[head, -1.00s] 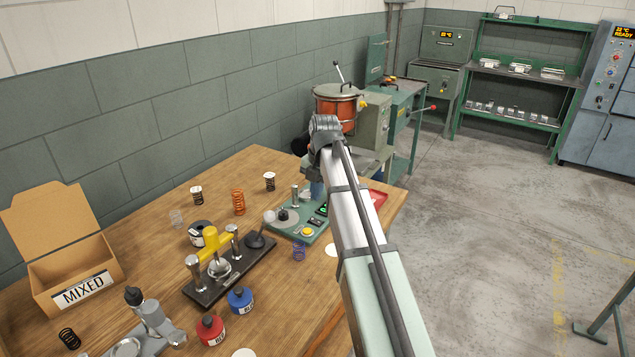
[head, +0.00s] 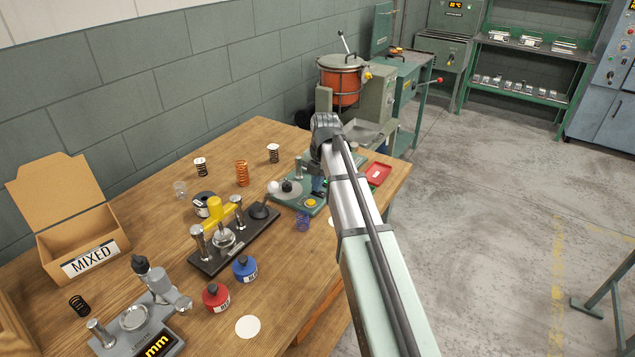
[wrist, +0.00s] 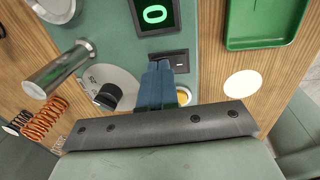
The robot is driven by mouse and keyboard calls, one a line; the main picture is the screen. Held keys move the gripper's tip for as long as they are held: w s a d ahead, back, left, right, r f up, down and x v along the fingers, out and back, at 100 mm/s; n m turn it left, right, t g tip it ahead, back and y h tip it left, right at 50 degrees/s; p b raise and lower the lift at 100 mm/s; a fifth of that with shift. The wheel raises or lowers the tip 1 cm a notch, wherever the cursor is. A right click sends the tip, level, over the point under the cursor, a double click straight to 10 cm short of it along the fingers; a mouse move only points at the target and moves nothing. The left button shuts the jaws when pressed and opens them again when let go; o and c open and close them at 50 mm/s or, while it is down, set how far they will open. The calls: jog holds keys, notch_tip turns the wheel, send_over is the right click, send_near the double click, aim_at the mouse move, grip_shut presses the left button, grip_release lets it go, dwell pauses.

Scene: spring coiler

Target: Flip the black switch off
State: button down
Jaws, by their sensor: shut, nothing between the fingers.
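The black switch (wrist: 180,61) is set in the green panel (wrist: 110,38) of the coiler, just below a display (wrist: 155,15) showing a green "0". My gripper (wrist: 160,68) is shut and empty. Its blue fingertips are at the left part of the switch and hide that part. I cannot tell whether they touch it, nor which way the switch is tipped. In the head view my blue fingers (head: 318,186) are low over the green panel (head: 287,201), and my arm and fingers hide the switch.
A yellow button (wrist: 184,96) lies just behind my fingers. A black knob on a pale dial (wrist: 108,96) and a metal post (wrist: 58,70) stand to the left. A green tray (wrist: 262,25) is at the right. In the head view a red tray (head: 377,174) lies beyond the panel.

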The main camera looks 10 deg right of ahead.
jog(key=shift+a+f, duration=0.1)
jog(key=shift+f, duration=0.1)
jog(key=shift+s, duration=0.1)
jog(key=shift+s+d+r, duration=0.1)
jog(key=shift+s+d, duration=0.35)
jog(key=shift+d, duration=0.15)
jog(key=shift+r, duration=0.15)
notch_tip(320, 180, up, 14)
jog(key=s+d, duration=0.1)
dwell(0.8)
jog(key=shift+d+f, duration=0.15)
jog(key=shift+f, duration=0.05)
